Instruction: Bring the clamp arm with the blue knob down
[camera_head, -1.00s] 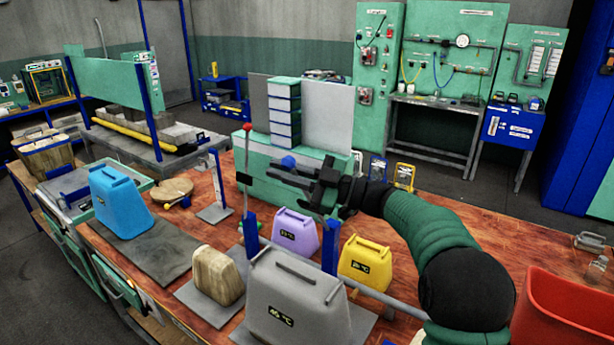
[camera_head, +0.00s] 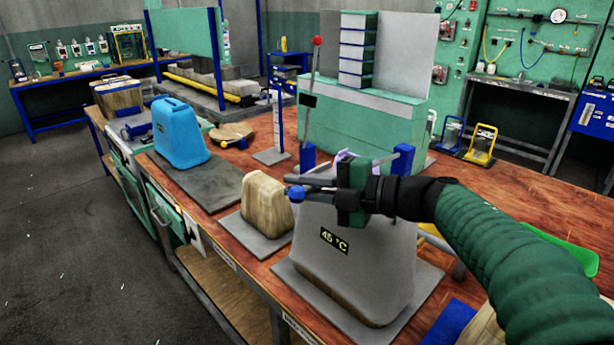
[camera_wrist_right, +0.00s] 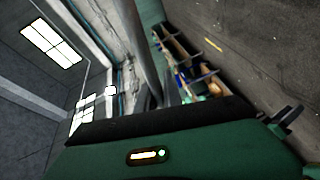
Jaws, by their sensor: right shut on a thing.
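The blue knob (camera_head: 296,194) of the clamp arm is at the fingertips of my right gripper (camera_head: 307,188), in front of the upper part of the grey 45 °C press block (camera_head: 355,250). The gripper is shut on the clamp arm near this knob; the fingers hide most of the arm. Another clamp arm, with a red knob (camera_head: 317,41), stands nearly upright behind the block. Blue posts (camera_head: 308,160) rise at the block's rear. The right wrist view shows the green gripper housing (camera_wrist_right: 190,145) and no knob. My left gripper is out of view.
A wooden block (camera_head: 265,203) on a grey plate and a blue press block (camera_head: 180,135) stand to the left. A green box (camera_head: 360,125) with stacked boxes is behind. A green object (camera_head: 555,248) lies to the right, beyond my forearm.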

